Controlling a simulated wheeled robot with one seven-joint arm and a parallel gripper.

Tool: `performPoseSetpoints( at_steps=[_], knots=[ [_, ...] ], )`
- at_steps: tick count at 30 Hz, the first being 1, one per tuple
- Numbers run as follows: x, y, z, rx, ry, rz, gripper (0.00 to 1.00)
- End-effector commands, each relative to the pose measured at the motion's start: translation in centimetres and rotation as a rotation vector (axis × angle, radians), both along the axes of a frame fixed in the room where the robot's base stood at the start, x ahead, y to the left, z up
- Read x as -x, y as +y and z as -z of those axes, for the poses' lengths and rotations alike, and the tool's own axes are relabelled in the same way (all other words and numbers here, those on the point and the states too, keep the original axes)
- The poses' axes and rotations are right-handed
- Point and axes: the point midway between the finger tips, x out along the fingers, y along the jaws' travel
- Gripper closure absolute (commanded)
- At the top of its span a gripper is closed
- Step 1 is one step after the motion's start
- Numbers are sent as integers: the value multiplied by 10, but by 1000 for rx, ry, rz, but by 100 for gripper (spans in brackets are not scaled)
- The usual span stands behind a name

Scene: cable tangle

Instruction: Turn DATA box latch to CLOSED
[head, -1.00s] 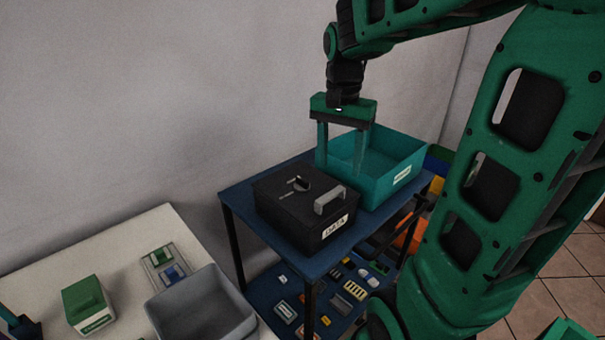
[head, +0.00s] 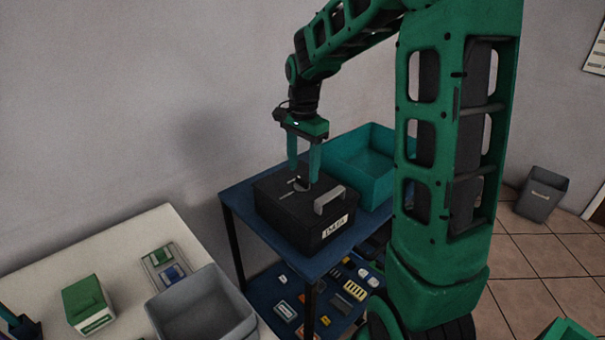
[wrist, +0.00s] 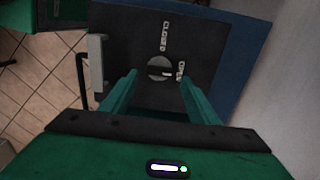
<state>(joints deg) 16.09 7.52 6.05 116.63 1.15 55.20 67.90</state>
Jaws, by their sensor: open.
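The black DATA box (head: 275,215) stands on the blue table, its lid shut and its grey handle (head: 329,200) on the right. The latch (head: 301,186) is a round grey knob with a dark bar on the lid. In the wrist view the latch (wrist: 159,66) has its bar lying crosswise, its pale mark toward the OPEN label (wrist: 181,71). The CLOSED label (wrist: 164,37) is a quarter turn away. My gripper (head: 303,176) points down over the latch, open, one finger on each side of it. I cannot tell whether the fingers touch the knob.
A teal bin (head: 362,165) stands beside the box on the same table. A lower shelf (head: 268,292) holds several small parts. A white table (head: 125,245) with a grey bin (head: 203,308) is at left. The wall is behind.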

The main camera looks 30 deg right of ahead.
Motion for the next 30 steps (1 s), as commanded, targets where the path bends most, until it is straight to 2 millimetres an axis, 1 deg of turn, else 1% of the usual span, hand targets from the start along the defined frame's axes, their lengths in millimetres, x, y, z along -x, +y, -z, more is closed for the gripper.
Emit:
performPoseSetpoints(
  at_steps=[1, 6, 10, 17, 20, 21, 22, 23, 24, 25, 27, 30],
  knots=[
    [0, 0, 7, -1, 2, 0, 45],
    [0, 0, 22, -1, 1, 0, 45],
    [0, 0, 26, 0, 0, 0, 45],
    [0, 0, 26, 0, -1, 0, 45],
    [0, -1, 26, 0, -1, 0, 67],
    [0, -1, 26, 1, -1, 0, 76],
    [0, -1, 26, 1, -1, 0, 84],
    [0, -1, 26, 1, -2, 0, 87],
    [0, -1, 26, 1, -2, 0, 87],
    [-1, -9, 26, 0, -3, 4, 87],
    [-1, -5, 26, 1, -4, 2, 86],
    [-1, -5, 25, 1, -5, -5, 86]
  ],
)
